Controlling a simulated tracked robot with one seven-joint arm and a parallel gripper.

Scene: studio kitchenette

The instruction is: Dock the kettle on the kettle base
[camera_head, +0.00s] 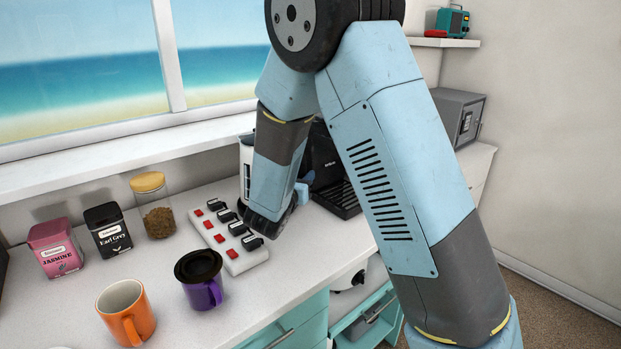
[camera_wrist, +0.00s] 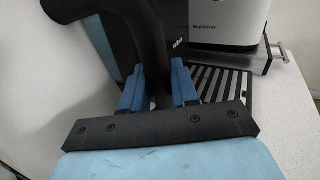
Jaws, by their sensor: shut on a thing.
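My gripper (camera_wrist: 158,88) has its two blue fingers on either side of a thick black curved handle, which I take to be the kettle's handle (camera_wrist: 153,35). In the head view my gripper (camera_head: 302,188) is low over the counter, mostly hidden by my arm. A white body, probably the kettle (camera_head: 246,160), shows as a strip left of my forearm. The kettle base cannot be made out, so I cannot tell whether the kettle touches it.
A black coffee machine (camera_head: 326,160) with a slatted drip tray (camera_wrist: 218,84) stands close to my gripper. A white power strip (camera_head: 228,228) with several plugs lies left of it. An orange mug (camera_head: 127,310), purple cup (camera_head: 203,290), two tea tins and a jar stand further left.

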